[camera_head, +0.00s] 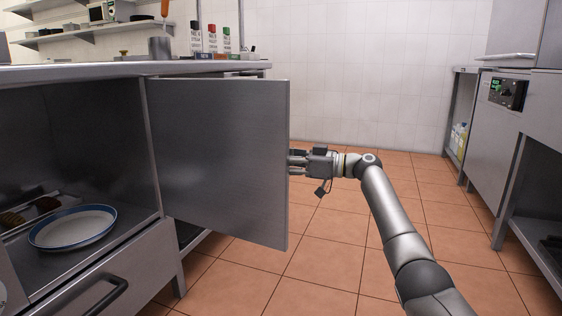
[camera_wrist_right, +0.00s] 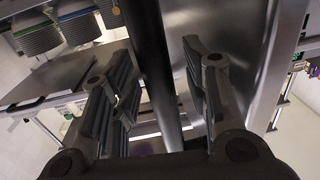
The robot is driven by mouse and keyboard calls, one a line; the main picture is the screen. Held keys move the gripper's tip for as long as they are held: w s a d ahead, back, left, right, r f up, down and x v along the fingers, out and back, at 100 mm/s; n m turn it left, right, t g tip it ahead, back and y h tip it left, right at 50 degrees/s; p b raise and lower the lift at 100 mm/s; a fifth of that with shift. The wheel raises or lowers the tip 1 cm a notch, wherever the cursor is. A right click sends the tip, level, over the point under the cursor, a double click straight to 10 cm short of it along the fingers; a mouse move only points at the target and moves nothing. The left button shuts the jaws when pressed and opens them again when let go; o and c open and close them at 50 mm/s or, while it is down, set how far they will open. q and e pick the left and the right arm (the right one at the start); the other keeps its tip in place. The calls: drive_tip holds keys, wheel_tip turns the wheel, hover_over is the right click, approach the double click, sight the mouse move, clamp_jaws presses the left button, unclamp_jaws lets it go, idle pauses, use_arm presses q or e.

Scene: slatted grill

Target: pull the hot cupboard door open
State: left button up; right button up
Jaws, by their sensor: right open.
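The hot cupboard door (camera_head: 220,155) is a flat steel panel standing swung open, out from the counter front, so the compartment at its left lies exposed. My right gripper (camera_head: 298,161) is at the door's free edge, with its fingertips partly hidden behind the panel. In the right wrist view my right gripper (camera_wrist_right: 160,85) is open, and a dark upright bar (camera_wrist_right: 155,70), which looks like the door handle, runs between its fingers without visibly being clamped. The steel door surface (camera_wrist_right: 250,60) shows beside it. My left gripper is not in view.
The open compartment holds a white plate with a blue rim (camera_head: 73,228) and brown items (camera_head: 28,212). A drawer with a black handle (camera_head: 95,300) is below. Bottles (camera_head: 212,40) stand on the counter. Tiled floor (camera_head: 320,260) is clear between the door and the right-hand units (camera_head: 492,140).

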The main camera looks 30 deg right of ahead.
drive_tip(key=shift+s+d, duration=0.1)
drive_tip(key=shift+d, duration=0.05)
drive_tip(key=v, duration=1.1)
drive_tip(key=shift+s+d, duration=0.2)
drive_tip(key=shift+d, duration=0.05)
